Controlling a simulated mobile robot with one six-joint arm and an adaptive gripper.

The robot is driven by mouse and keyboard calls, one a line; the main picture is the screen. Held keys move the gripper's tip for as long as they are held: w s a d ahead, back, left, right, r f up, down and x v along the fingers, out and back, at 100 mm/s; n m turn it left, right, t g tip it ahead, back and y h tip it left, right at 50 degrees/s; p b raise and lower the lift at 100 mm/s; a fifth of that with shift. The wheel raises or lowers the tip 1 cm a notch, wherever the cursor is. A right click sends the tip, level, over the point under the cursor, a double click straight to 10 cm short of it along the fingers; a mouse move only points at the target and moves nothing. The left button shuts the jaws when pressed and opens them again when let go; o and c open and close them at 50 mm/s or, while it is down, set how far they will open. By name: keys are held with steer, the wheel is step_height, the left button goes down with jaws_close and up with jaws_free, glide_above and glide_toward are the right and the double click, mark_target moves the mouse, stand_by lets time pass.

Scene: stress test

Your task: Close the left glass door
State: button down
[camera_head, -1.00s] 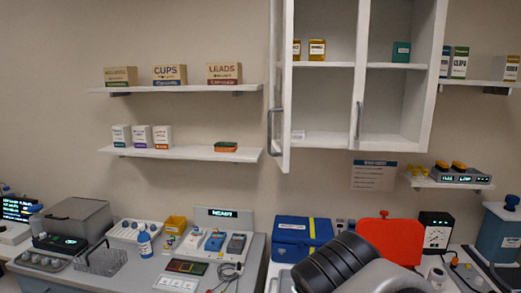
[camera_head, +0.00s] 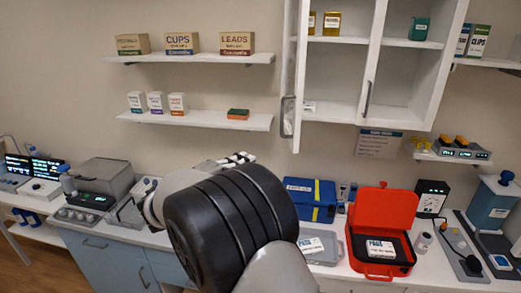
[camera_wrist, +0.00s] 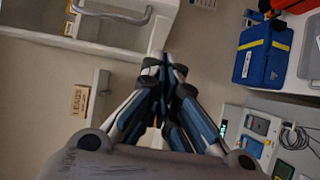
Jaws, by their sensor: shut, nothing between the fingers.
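The left glass door (camera_head: 294,75) of the white wall cabinet stands swung open, seen nearly edge-on, with a grey handle (camera_head: 287,110) low on it. The same handle shows at the top of the wrist view (camera_wrist: 110,14). My gripper (camera_wrist: 169,62) is shut and empty. In the wrist view its fingertips appear beside the door's lower corner; I cannot tell whether they touch. In the head view my black and white arm crosses the lower middle, below and left of the door, and hides part of the counter.
The right cabinet door has its own handle (camera_head: 367,97). Shelves with boxes, such as the LEADS box (camera_head: 237,43), are left of the cabinet. Below stand a blue case (camera_head: 305,205) and an open red case (camera_head: 385,225). The wall between shelf and counter is clear.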

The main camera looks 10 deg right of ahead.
steer(key=x, duration=0.4)
steer(key=s+d+p+x, duration=0.1)
steer(key=x, duration=0.3)
steer(key=s+d+x, duration=0.1)
steer(key=x, duration=0.3)
steer(key=shift+d, duration=0.1)
steer(key=shift+f, duration=0.1)
